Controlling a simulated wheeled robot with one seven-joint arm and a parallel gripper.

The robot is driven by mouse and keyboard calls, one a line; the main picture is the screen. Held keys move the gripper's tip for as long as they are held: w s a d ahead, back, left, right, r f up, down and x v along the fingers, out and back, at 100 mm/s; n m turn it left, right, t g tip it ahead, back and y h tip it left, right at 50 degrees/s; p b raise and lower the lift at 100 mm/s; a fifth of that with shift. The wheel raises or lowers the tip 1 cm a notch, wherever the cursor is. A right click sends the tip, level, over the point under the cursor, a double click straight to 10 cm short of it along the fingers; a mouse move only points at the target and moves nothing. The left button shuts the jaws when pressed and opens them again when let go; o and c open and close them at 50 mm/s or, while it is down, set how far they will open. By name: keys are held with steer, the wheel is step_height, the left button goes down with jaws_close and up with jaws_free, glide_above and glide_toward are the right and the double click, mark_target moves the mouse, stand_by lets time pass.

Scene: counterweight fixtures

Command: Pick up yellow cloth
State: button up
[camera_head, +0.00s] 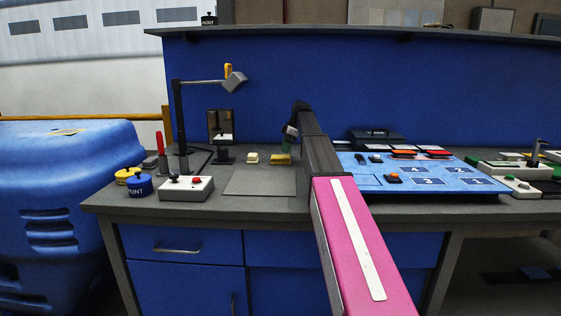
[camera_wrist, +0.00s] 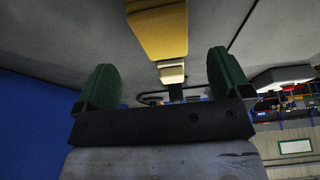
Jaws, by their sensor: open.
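The yellow cloth (camera_head: 281,159) lies folded into a small block shape on the grey worktop, just right of a cream block (camera_head: 252,157). In the wrist view the yellow cloth (camera_wrist: 158,32) is at the top centre, beyond the fingertips, with the cream block (camera_wrist: 172,74) beside it. My gripper (camera_head: 288,144) is close above the cloth in the head view, and my arm partly hides the area to its right. In the wrist view my gripper (camera_wrist: 165,70) has two green fingers spread wide apart, with nothing held between them.
A grey mat (camera_head: 260,183) lies in front of the cloth. A lamp stand (camera_head: 181,125) and a mirror (camera_head: 221,125) stand to the left, with a grey control box (camera_head: 186,188) and paint pots (camera_head: 139,185). A blue numbered board (camera_head: 420,174) lies right of my arm. The blue back panel (camera_head: 260,95) closes the rear.

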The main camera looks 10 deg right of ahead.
mark_target(281, 156)
steer(key=shift+x, duration=2.65)
steer(key=shift+s+a+f, duration=0.1)
steer(key=shift+s+f, duration=0.05)
steer(key=shift+f, duration=0.05)
steer(key=c, duration=1.1)
steer(key=shift+r, duration=0.1)
step_height(281, 156, up, 4)
steer(key=shift+s+a+r, duration=1)
steer(key=shift+a+r, duration=0.2)
steer(key=shift+a, duration=0.45)
steer(key=shift+s+a+r, duration=1)
steer(key=shift+a+r, duration=0.2)
steer(key=shift+a, duration=0.5)
steer(key=shift+s+a+r, duration=1)
steer(key=shift+a+r, duration=0.25)
steer(key=shift+a, duration=0.4)
